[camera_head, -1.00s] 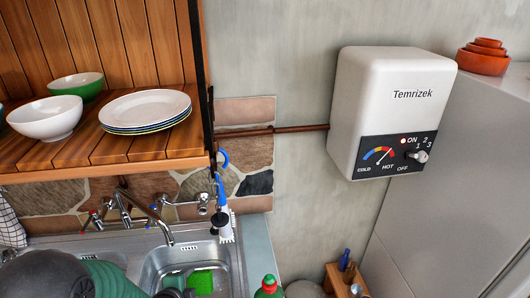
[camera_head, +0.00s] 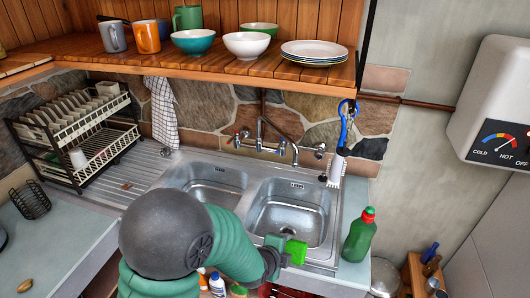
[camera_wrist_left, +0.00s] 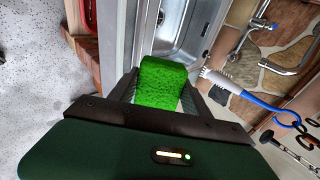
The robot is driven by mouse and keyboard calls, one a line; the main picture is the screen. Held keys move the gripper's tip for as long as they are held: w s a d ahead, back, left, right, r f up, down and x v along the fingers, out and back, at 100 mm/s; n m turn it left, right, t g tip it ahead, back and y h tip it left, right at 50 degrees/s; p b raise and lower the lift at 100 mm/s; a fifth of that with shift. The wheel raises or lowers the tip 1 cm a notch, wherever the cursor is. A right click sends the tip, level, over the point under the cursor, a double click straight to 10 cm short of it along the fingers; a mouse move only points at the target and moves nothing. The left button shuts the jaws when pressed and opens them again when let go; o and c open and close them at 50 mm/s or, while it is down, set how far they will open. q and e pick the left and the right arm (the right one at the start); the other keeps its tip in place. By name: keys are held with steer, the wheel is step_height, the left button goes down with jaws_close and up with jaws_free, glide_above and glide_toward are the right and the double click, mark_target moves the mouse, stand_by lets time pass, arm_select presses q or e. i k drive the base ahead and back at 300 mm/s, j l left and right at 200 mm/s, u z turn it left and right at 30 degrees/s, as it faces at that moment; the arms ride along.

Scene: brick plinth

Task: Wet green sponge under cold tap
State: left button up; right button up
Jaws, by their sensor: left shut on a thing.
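The green sponge (camera_head: 295,251) is held by my left gripper (camera_head: 277,248) over the front edge of the right sink basin (camera_head: 290,215). In the left wrist view the sponge (camera_wrist_left: 162,82) sits between the two fingers, which are shut on it. The mixer tap (camera_head: 293,143) stands at the back of the sink, its spout reaching over the right basin, with a blue-marked and a red-marked handle (camera_head: 238,140) to its left. The sponge is apart from the spout. I cannot see any water running. My right gripper is not in view.
A green bottle (camera_head: 358,236) stands right of the sink. A white brush with a blue handle (camera_head: 339,160) hangs behind the right basin. A dish rack (camera_head: 85,150) is at the left. A shelf with crockery (camera_head: 230,66) overhangs the back.

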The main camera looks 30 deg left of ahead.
mark_target(283, 141)
steer(key=i+u, duration=0.1)
steer(key=u, duration=0.3)
steer(key=i+j+u, duration=0.1)
steer(key=u, duration=0.3)
steer(key=i+u, duration=0.1)
steer(key=u, duration=0.3)
steer(key=i+u, duration=0.1)
steer(key=u, duration=0.3)
steer(key=i+l, duration=0.25)
steer(key=i, duration=0.15)
